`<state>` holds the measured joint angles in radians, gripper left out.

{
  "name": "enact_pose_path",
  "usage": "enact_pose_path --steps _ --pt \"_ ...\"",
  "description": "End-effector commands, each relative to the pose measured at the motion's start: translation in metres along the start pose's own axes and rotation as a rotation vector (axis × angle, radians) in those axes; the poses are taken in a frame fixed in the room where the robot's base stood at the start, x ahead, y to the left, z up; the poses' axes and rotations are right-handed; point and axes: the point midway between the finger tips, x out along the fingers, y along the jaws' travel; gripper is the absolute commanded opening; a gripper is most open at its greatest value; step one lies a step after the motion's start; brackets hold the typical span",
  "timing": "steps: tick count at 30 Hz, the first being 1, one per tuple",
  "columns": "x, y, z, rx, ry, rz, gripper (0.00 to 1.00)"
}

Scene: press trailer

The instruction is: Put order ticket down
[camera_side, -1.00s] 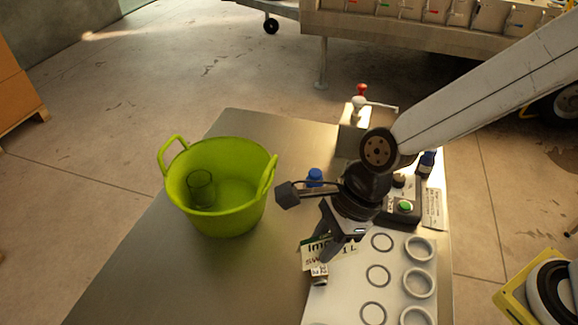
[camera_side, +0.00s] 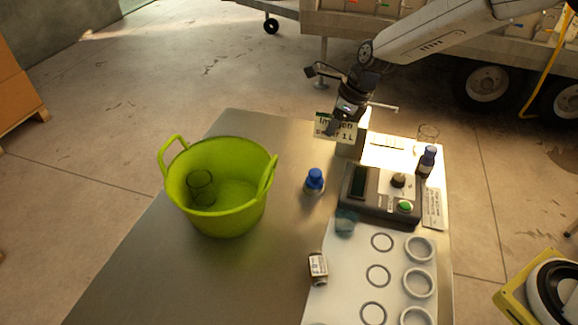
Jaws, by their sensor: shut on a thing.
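The order ticket (camera_side: 326,130) is a small white card with dark print and a green strip along its top. My gripper (camera_side: 338,122) is shut on it and holds it upright, above the far right part of the steel table. The fingers partly cover the ticket's right side. A light post or block (camera_side: 352,141) stands just behind and to the right of the ticket. I cannot tell whether the ticket touches it.
The table's near left is clear.

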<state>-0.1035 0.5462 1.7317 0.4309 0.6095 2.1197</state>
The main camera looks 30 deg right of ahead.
Motion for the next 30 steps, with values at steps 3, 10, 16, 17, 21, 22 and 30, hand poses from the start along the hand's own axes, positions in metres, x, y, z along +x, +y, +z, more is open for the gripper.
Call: enact_pose_path --steps 3,10,16,17,21,22,30 --pt "0.0 -0.008 -0.002 0.014 0.001 -0.006 0.0" --pt "0.001 -0.01 -0.001 0.015 0.001 -0.007 0.0" --pt "0.011 -0.018 0.006 0.015 0.001 -0.007 0.0" --pt "0.013 -0.02 0.008 0.015 0.001 -0.007 0.0" --pt "0.025 -0.03 0.017 0.014 0.002 -0.006 0.0" --pt "0.028 -0.032 0.019 0.014 0.002 -0.006 0.0" --pt "0.049 -0.051 0.036 0.014 0.001 -0.006 0.0"
